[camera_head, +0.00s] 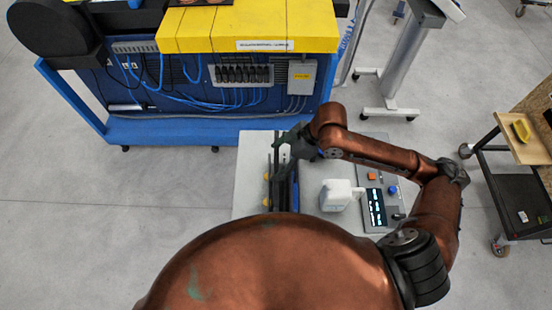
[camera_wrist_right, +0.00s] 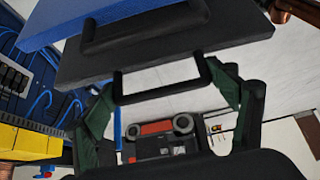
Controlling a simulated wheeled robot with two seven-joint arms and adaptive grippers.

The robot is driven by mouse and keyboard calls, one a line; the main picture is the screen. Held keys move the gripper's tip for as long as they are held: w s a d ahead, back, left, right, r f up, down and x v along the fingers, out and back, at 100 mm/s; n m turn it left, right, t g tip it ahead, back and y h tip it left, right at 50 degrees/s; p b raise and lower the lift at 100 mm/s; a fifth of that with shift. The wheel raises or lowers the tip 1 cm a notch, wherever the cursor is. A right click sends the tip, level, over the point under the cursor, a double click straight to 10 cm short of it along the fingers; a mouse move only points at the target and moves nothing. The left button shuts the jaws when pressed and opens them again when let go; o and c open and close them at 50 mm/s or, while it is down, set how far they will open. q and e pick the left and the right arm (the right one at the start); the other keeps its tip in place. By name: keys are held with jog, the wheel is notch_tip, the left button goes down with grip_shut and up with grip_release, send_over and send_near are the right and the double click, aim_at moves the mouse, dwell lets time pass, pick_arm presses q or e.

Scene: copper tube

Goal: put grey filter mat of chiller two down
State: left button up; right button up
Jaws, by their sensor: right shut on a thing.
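My right gripper (camera_head: 284,143) reaches over the light worktop (camera_head: 250,150) in the head view. In the right wrist view, its green-padded fingers (camera_wrist_right: 162,104) are at both ends of a black handle. The handle belongs to a dark grey filter mat (camera_wrist_right: 225,35), seen as a flat slab. My left gripper is not in view.
A white canister (camera_head: 338,196) and a panel with a lit screen (camera_head: 376,208) stand right of the slabs. A blue and yellow machine (camera_head: 250,30) is behind the worktop. A dark cart (camera_head: 520,200) is at the right. Floor at the left is clear.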

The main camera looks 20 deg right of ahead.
jog(key=o, duration=1.7)
jog(key=shift+o, duration=0.2)
jog(key=shift+r, duration=0.1)
jog(key=shift+r, duration=0.3)
jog(key=b+v, duration=0.1)
jog(key=v, duration=1.1)
jog(key=shift+r, duration=0.3)
